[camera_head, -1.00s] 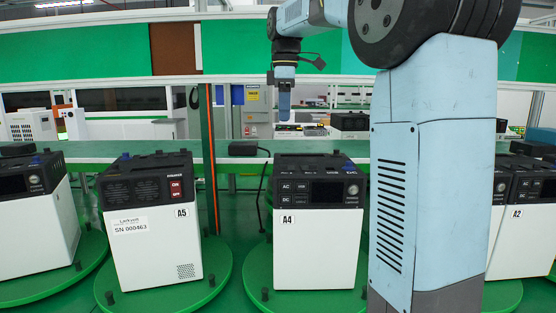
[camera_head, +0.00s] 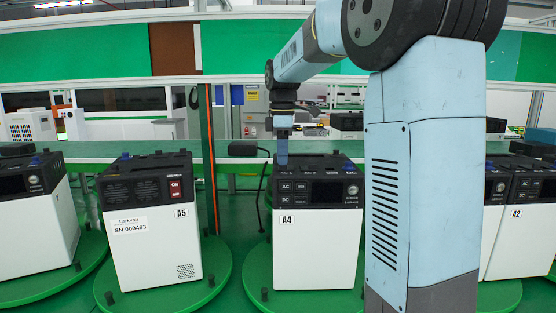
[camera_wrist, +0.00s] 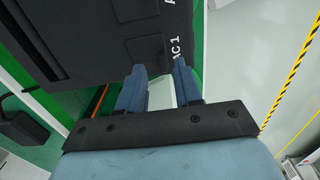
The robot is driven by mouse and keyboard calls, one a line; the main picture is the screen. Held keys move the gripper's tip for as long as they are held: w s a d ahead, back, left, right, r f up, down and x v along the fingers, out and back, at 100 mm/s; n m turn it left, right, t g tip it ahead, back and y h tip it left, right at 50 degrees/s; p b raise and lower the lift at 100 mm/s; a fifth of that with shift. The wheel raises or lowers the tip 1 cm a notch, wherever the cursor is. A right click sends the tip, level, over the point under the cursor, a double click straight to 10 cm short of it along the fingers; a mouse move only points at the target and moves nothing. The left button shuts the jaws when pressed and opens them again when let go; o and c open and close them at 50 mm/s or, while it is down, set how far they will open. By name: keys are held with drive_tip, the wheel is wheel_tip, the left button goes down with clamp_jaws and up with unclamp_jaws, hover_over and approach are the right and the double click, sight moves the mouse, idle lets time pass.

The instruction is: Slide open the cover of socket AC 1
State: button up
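The power unit labelled A4 (camera_head: 318,245) stands upright on a green turntable, with a black top and a white body. My gripper (camera_head: 283,160) points down at the left part of its top in the head view; contact cannot be told there. In the wrist view, the dark top face carries the label AC 1 and, beside it, a dark square socket cover (camera_wrist: 146,48). The cover looks closed. My gripper's blue fingers (camera_wrist: 159,70) are apart with nothing held between them, close to the cover's edge.
Unit A5 (camera_head: 152,240) stands to the left and unit A2 (camera_head: 520,235) to the right, on their own turntables. A black box (camera_head: 243,148) with a cable lies on the bench behind A4.

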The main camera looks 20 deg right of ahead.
drive_tip(key=shift+f, duration=0.85)
clamp_jaws()
idle(0.9)
